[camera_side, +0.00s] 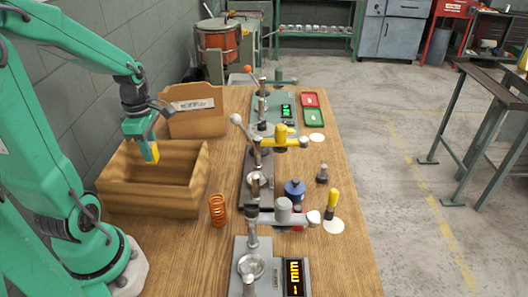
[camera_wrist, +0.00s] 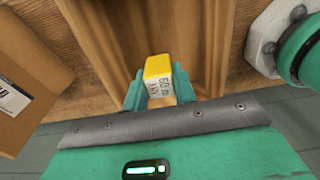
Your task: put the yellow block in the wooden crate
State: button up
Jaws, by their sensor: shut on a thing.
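The yellow block (camera_side: 150,155) is held in my gripper (camera_side: 143,138), above the wooden crate. In the wrist view the yellow block (camera_wrist: 159,75) shows a pale face with dark lettering, and sits between the fingers of my gripper (camera_wrist: 160,92). The wooden crate (camera_side: 148,203) stands at the left of the bench, with its open top under the block in the side view. The crate's inside (camera_wrist: 115,35) fills much of the wrist view behind the block. How far the block is above the crate floor is hard to tell.
A cardboard-like box with a label (camera_side: 195,118) stands behind the crate. An orange spring (camera_side: 217,209) stands to the crate's right. Coiling machines with levers (camera_side: 258,185) run along the middle of the bench. Bare wood (camera_side: 180,260) lies in front of the crate.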

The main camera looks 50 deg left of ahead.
aim_at(158, 177)
jog(key=shift+f, duration=3.05)
jog(key=shift+f, duration=0.1)
jog(key=shift+f, duration=1.95)
jog(key=shift+f, duration=0.1)
jog(key=o, duration=0.9)
jog(key=shift+o, duration=0.2)
jog(key=shift+r, duration=6.15)
